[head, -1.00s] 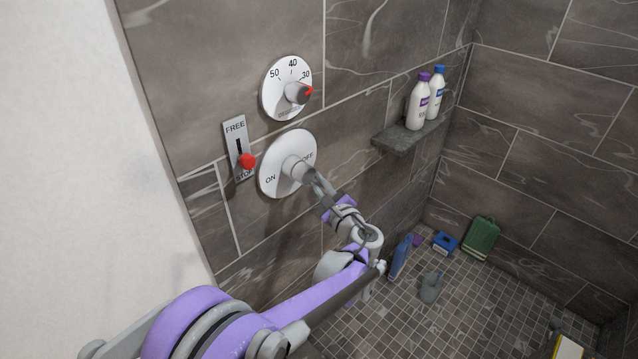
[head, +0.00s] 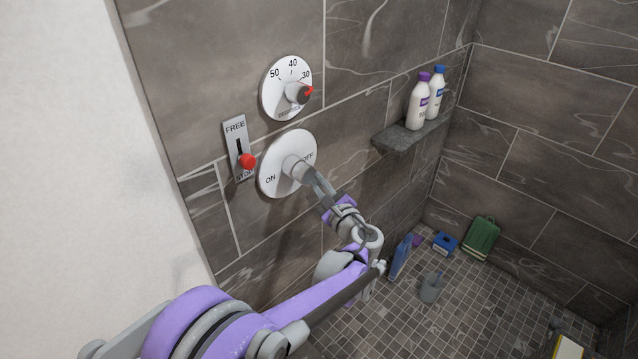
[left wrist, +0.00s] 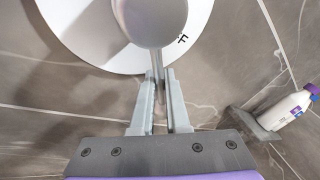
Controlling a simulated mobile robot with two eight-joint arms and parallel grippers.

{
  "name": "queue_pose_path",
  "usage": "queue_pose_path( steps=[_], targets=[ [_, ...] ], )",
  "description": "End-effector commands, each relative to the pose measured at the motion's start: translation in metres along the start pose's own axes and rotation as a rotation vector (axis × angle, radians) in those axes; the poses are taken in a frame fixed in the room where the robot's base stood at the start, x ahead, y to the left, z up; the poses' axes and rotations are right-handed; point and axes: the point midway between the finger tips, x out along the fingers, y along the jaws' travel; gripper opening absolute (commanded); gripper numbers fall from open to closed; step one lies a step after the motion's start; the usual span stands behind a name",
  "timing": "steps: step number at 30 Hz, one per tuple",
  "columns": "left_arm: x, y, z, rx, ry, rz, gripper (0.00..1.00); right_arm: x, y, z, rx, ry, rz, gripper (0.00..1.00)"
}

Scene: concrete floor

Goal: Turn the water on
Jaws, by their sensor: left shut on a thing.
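The water control is a round white plate (head: 270,163) on the tiled wall, marked ON at its lower left and OFF at its right. A grey knob (head: 293,167) with a lever sits at its centre. My left gripper (head: 314,181) is shut on the lever, which points right and down, nearer OFF than ON in the head view. In the left wrist view the two fingers (left wrist: 160,76) close around the thin lever (left wrist: 157,62) below the round knob (left wrist: 150,20). The fingers partly hide the lever's end. My right gripper is out of view.
Above is a temperature dial (head: 275,92) with a red pointer near 30. Left is a FREE slider (head: 236,133) with a red knob (head: 248,162) low down. A stone shelf (head: 398,137) holds two bottles (head: 419,105). Several items, including a green one (head: 482,238), lie on the floor.

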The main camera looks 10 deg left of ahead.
Motion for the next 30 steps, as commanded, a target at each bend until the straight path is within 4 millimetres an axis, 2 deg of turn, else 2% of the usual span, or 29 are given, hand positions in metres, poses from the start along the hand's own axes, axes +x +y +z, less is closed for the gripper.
queue_pose_path(
  steps=[14,30],
  targets=[
    [-0.001,0.004,-0.001,0.049,0.014,0.01,0.0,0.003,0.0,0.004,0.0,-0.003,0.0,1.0],
    [-0.01,0.03,0.004,0.396,0.119,0.094,0.0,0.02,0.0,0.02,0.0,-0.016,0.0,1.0]
  ],
)
